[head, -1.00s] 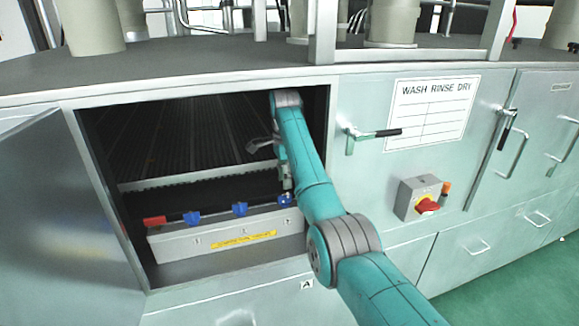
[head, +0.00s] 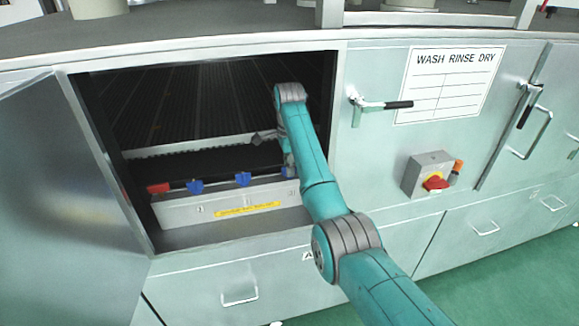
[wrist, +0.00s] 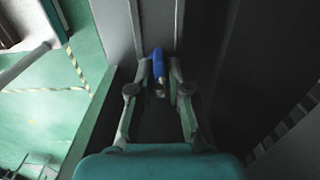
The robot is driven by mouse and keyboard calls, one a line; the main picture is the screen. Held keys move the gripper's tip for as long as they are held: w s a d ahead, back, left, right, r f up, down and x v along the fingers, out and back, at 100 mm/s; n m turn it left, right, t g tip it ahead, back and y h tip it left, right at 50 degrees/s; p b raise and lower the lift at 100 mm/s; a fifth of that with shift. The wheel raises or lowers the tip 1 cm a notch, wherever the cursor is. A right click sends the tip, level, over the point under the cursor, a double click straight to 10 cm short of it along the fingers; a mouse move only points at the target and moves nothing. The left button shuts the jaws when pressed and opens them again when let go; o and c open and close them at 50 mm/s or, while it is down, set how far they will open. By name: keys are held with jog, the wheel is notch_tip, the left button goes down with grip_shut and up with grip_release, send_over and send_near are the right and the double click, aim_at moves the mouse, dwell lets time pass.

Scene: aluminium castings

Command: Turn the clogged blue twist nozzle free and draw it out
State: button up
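In the wrist view, a blue twist nozzle (wrist: 158,62) stands between the two fingertips of my gripper (wrist: 160,72). The fingers are apart, with a narrow dark gap visible on each side of the nozzle. In the head view, my gripper (head: 288,157) is inside the open cabinet at the right end of the nozzle row, and its fingers are too small to judge. A blue nozzle (head: 289,172) shows there just below it, partly hidden. Two more blue nozzles, one in the middle (head: 243,179) and one at the left (head: 195,187), sit along the same pipe.
A red end piece (head: 158,188) sits at the pipe's left end. A grey box (head: 180,211) with a yellow label stands below the row. The cabinet's right frame (head: 334,150) is close to my arm. The open door (head: 70,190) stands at the left.

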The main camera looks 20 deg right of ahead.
grip_shut()
jog(key=n, duration=0.4)
jog(key=shift+n, duration=1.2)
jog(key=shift+n, duration=1)
jog(key=n, duration=0.4)
jog(key=shift+n, duration=0.4)
jog(key=n, duration=0.4)
jog(key=shift+n, duration=0.4)
